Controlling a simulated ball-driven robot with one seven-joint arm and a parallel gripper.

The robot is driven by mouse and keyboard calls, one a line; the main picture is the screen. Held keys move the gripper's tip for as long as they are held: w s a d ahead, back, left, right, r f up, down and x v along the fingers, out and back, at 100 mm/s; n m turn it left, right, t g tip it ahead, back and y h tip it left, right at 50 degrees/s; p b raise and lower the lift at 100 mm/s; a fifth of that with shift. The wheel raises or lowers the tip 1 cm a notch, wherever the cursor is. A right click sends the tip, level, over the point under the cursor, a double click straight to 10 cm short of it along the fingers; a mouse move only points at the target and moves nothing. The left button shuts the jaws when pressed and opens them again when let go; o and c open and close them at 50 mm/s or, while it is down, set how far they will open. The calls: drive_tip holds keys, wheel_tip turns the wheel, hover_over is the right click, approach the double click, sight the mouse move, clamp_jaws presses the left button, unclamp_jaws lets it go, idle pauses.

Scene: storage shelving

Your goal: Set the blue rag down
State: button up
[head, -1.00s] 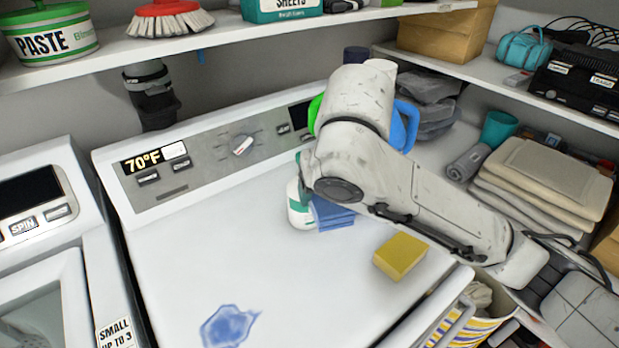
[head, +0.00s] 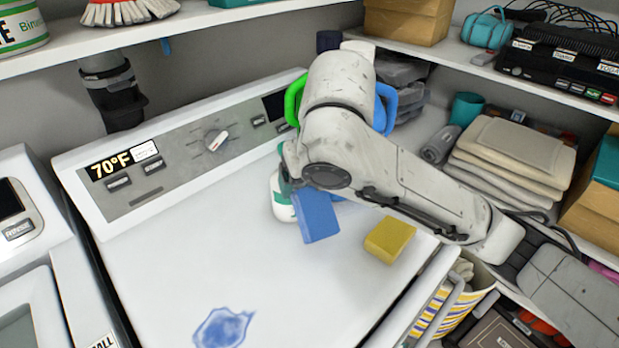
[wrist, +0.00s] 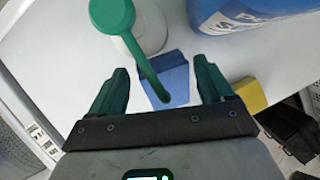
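The blue rag (head: 318,217) is a folded block on the white machine top (head: 180,255), in front of the green-and-white bottle (head: 281,205). It looks tilted, with more blue showing behind it; I cannot tell its full contact with the top. In the wrist view the rag (wrist: 176,86) lies between the green fingers of my gripper (wrist: 160,68), with a gap visible on each side. My gripper is open. The bottle's green spout (wrist: 146,72) crosses in front of the rag. In the head view my arm hides most of the gripper.
A yellow sponge (head: 390,238) lies right of the rag. A blue container (wrist: 245,12) stands close by in the wrist view. The control panel (head: 180,160) rises behind. The middle of the top is clear.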

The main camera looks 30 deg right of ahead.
drive_tip(key=shift+o, duration=1.1)
drive_tip(key=shift+r, duration=0.1)
drive_tip(key=shift+r+p, duration=0.3)
drive_tip(key=shift+p, duration=0.1)
drive_tip(key=p+v, duration=0.1)
drive_tip(key=v, duration=1.1)
